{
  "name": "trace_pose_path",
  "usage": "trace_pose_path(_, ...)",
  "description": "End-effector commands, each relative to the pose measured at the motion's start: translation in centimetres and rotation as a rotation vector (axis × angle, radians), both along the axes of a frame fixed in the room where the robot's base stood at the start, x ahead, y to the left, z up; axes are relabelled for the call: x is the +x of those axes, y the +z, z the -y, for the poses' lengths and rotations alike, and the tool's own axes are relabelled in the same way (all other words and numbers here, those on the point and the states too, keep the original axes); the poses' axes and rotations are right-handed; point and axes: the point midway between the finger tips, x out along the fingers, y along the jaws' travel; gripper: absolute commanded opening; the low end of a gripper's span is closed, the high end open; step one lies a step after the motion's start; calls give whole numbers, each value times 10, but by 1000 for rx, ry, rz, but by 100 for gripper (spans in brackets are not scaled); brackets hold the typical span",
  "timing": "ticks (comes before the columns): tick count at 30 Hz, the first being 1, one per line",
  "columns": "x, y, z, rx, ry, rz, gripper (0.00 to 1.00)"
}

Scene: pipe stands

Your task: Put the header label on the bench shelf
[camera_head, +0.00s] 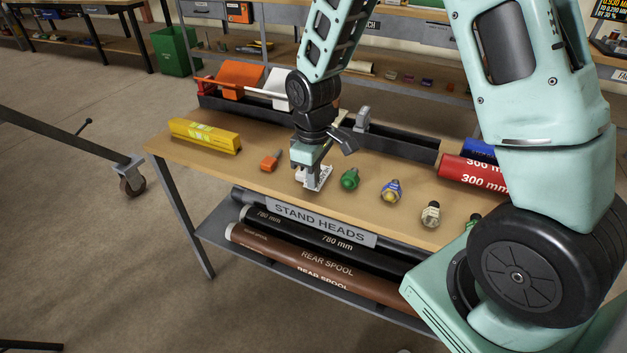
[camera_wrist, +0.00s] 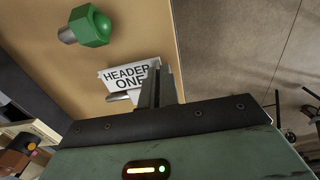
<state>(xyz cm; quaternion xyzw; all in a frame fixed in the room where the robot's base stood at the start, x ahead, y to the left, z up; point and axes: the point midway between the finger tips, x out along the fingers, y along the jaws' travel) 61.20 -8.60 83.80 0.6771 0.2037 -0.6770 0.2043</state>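The header label (camera_wrist: 128,75) is a small white plate that reads "HEADER ONE" in the wrist view. In the head view the label (camera_head: 317,178) shows white under my gripper, just over the front part of the wooden bench top. My gripper (camera_head: 311,172) points down there. In the wrist view its fingers (camera_wrist: 160,82) are close together at the right part of the label and cover some of it. They appear shut on it. I cannot tell whether the label touches the bench top. The bench shelf (camera_head: 218,232) is the grey lower shelf under the top.
Dark and brown pipes (camera_head: 320,262) fill much of the shelf, behind a "STAND HEADS" sign (camera_head: 320,222).

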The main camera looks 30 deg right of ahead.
Motion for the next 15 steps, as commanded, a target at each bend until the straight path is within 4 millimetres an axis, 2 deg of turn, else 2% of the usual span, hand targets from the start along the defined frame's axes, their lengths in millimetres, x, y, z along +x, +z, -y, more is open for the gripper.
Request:
trace_pose_path(1, -1, -9, 0, 0, 0, -4, 0)
trace_pose_path(3, -1, -14, 0, 0, 0, -2, 0)
trace_pose_path(14, 0, -18, 0, 0, 0, 0, 0)
trace_pose_path(15, 0, -17, 0, 0, 0, 0, 11)
